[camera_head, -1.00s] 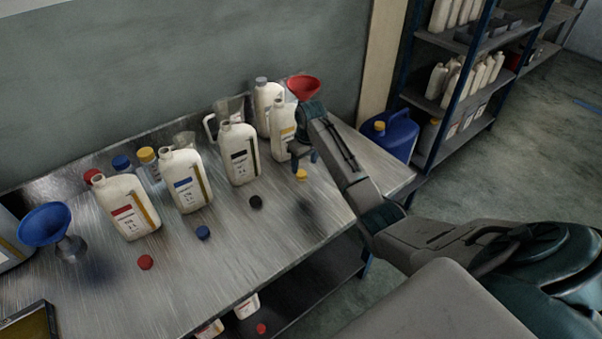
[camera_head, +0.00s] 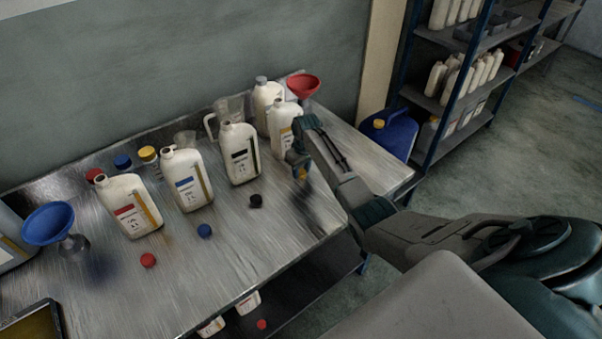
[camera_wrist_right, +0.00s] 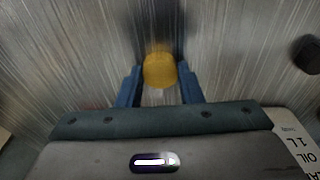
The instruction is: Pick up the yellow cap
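The yellow cap (camera_wrist_right: 160,70) lies on the metal table, between the two blue fingers of my right gripper (camera_wrist_right: 160,83) in the right wrist view. The fingers are apart, one on each side of the cap, with narrow gaps. In the head view, my right gripper (camera_head: 300,167) is low over the table in front of the bottle with the yellow label (camera_head: 284,122). The cap (camera_head: 303,174) shows only in part there, mostly hidden by the gripper. My left gripper is not in view.
White bottles with red (camera_head: 130,206), blue (camera_head: 187,180) and black (camera_head: 239,153) labels stand in a row. Red (camera_head: 148,260), blue (camera_head: 204,231) and black (camera_head: 255,201) caps lie before them. A blue funnel (camera_head: 48,223) stands left, a red funnel (camera_head: 304,86) behind the gripper.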

